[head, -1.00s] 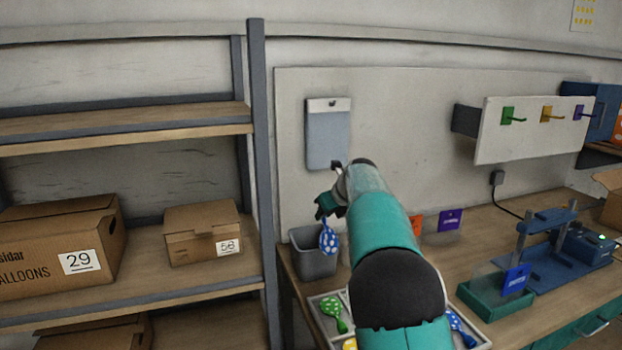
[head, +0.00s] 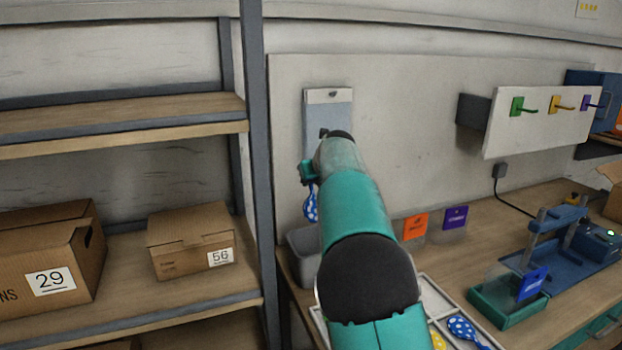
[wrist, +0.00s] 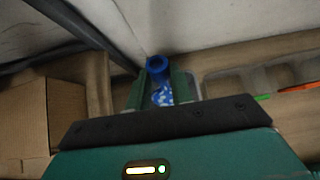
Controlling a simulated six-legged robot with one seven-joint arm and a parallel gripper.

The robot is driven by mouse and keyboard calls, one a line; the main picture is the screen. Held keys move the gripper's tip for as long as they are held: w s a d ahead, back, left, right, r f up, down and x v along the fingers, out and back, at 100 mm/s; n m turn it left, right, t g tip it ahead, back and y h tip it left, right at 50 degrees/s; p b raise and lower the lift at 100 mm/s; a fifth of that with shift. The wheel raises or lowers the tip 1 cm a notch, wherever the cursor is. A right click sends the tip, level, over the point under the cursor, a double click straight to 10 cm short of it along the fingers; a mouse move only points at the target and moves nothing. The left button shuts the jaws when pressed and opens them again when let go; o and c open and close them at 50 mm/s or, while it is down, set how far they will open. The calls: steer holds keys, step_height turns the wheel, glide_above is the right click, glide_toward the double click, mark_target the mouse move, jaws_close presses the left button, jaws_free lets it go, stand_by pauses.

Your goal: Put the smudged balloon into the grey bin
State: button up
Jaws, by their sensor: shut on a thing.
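My gripper (head: 309,172) is shut on a blue balloon (head: 311,206) with white dots, which hangs below the jaws. In the wrist view the balloon (wrist: 160,86) sits between the two green fingers, its blue ring end toward the top. I cannot make out a smudge on it. The grey bin (head: 301,258) stands at the left end of the table, partly hidden by my arm. In the head view the balloon shows just above the bin's back rim; I cannot tell whether it is directly over the opening.
A sorting tray (head: 437,298) with a yellow balloon (head: 438,341) and another blue dotted balloon (head: 465,329) lies on the table. A shelf post (head: 257,180) stands close left of the bin. A grey panel (head: 329,112) hangs on the wall behind my gripper.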

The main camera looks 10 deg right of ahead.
mark_target(313, 193)
steer(key=shift+d+f, duration=0.15)
steer(key=shift+f, duration=0.25)
steer(key=shift+s+f, duration=0.1)
steer(key=shift+f, duration=5.25)
steer(key=o, duration=0.8)
steer(key=shift+o, duration=0.2)
steer(key=shift+r, duration=0.1)
steer(key=shift+r, duration=3.9)
steer(key=shift+r, duration=0.1)
